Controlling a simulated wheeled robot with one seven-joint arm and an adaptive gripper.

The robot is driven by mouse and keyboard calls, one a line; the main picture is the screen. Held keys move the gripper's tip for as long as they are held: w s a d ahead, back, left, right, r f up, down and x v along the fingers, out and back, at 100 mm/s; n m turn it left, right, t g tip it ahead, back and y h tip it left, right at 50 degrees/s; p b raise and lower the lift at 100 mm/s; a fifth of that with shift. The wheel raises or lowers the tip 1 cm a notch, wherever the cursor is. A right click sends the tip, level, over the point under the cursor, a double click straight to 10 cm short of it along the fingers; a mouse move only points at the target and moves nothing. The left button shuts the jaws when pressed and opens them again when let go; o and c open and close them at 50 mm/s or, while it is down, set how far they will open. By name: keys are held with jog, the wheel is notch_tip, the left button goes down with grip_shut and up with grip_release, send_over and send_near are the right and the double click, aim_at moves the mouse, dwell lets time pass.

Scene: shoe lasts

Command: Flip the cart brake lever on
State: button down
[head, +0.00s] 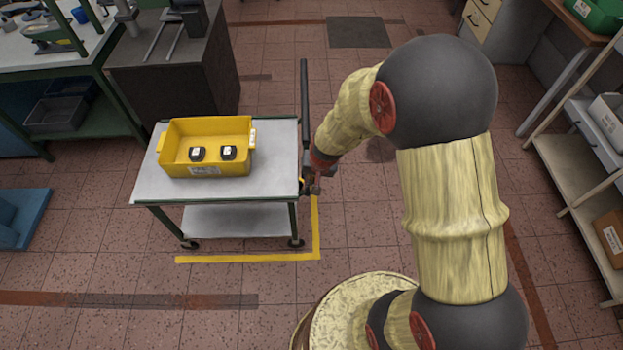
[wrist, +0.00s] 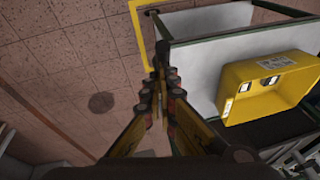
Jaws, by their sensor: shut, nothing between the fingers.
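The cart (head: 270,179) has a pale grey top, a lower shelf and a dark green frame, and it stands on casters. Its top also shows in the wrist view (wrist: 200,65). My gripper (head: 313,184) is at the cart's right edge, close to the near right corner. In the wrist view my gripper (wrist: 158,80) has its fingertips together with nothing seen between them. A dark upright piece (wrist: 162,50) shows just beyond the fingertips and may be the brake lever. I cannot tell whether the fingers touch it. In the head view my gripper and arm hide that spot.
A yellow bin (head: 210,171) with two dark, labelled items sits on the cart top. Yellow floor tape (head: 250,259) marks the near and right sides. A dark cabinet (head: 178,80) stands behind. Shelving (head: 565,165) is at the far right. The floor between is open.

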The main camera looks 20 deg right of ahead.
jog(key=shift+s+f+b, duration=0.2)
jog(key=shift+f+b, duration=0.05)
jog(key=shift+b, duration=0.15)
jog(key=s+a+f+t+h+b, duration=0.1)
jog(key=s+f+t+b, duration=0.2)
jog(key=f+b, duration=0.4)
jog(key=shift+s+a+t+b, duration=0.15)
jog(key=shift+s+t+b, duration=0.1)
jog(key=shift+t+b, duration=0.6)
jog(key=shift+f, duration=0.1)
dwell(0.4)
